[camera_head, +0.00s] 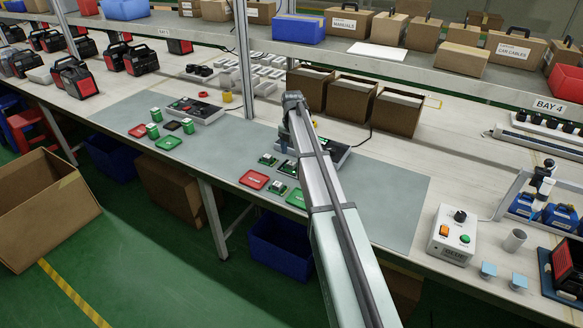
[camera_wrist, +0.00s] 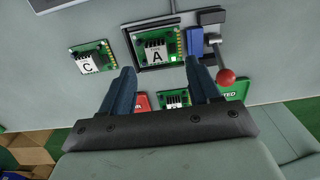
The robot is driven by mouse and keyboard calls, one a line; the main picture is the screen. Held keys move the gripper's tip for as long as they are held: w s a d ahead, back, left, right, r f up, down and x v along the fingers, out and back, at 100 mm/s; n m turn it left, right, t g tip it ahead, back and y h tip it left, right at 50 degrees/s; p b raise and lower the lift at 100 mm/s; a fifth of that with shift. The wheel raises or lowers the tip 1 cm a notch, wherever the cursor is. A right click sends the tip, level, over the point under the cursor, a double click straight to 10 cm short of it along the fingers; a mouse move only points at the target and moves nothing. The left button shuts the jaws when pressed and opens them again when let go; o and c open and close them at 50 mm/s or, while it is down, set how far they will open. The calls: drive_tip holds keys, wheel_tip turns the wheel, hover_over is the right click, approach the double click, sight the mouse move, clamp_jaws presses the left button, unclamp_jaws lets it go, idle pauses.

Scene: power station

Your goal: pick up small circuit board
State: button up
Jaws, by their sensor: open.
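Small green circuit boards lie on the grey mat. In the wrist view, a board marked C (camera_wrist: 86,65) is at the left, and a board marked A (camera_wrist: 157,49) sits in a dark frame at top centre. A third board (camera_wrist: 176,98) shows between my fingers, partly hidden by my gripper. My gripper (camera_wrist: 162,74) is open, with two blue fingers apart and nothing held. Its fingertips appear just below board A in the picture; their height above the mat is unclear. In the head view, the boards (camera_head: 268,160) lie left of my arm, which largely hides my gripper.
A red tray (camera_head: 254,180) and a green tray (camera_head: 297,198) lie near the bench's front edge. A lever with a red knob (camera_wrist: 225,76) stands right of my fingers. Open brown boxes (camera_head: 350,103) stand behind, under the shelf. The mat's right part (camera_head: 395,195) is clear.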

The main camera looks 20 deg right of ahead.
sight(291, 163)
drive_tip(key=shift+w+a+f, duration=0.1)
drive_tip(key=shift+f, duration=1.25)
drive_tip(key=shift+w+a+f, duration=0.1)
drive_tip(key=shift+f, duration=1.25)
drive_tip(key=c, duration=1.1)
clamp_jaws()
